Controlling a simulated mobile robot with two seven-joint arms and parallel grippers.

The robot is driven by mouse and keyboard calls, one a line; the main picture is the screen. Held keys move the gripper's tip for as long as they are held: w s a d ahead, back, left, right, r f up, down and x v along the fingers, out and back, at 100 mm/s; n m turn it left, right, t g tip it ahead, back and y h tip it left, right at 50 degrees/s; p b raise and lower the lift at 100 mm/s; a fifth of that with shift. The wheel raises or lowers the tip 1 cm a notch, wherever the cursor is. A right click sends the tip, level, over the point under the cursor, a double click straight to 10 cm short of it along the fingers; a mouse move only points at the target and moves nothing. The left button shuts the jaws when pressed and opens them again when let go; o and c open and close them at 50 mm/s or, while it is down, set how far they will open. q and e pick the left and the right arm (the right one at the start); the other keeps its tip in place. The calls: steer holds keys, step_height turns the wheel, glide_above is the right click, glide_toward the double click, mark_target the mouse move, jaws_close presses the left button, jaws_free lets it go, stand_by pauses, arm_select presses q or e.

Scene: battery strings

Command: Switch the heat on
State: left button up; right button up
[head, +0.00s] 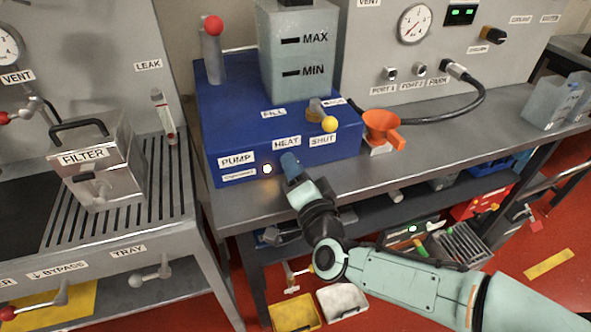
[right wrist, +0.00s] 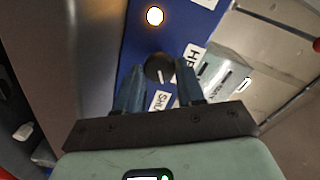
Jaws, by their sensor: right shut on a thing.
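The blue unit (head: 227,110) stands on the grey bench and carries the HEAT label (head: 287,142) on its front edge. In the right wrist view the black knob (right wrist: 158,66) is on the blue front, close to the HEAT label (right wrist: 194,64), with a short white mark on its face. My right gripper (head: 289,162) reaches the blue front below the HEAT label. In the right wrist view its two blue fingers (right wrist: 160,80) are shut on the knob, one on each side. In the head view the gripper hides the knob. My left gripper is not in view.
A yellow ball-ended valve (head: 329,124) is on the unit's top, and an orange funnel (head: 382,128) stands to the right. A grey tank (head: 299,50) rises behind.

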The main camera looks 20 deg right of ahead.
steer(key=o, duration=1)
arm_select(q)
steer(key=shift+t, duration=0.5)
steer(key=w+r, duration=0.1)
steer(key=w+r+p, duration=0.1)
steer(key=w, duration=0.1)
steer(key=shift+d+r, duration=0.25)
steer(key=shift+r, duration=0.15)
arm_select(e)
steer(key=s, duration=1.3)
steer(key=shift+s+d, duration=0.2)
steer(key=shift+d, duration=0.05)
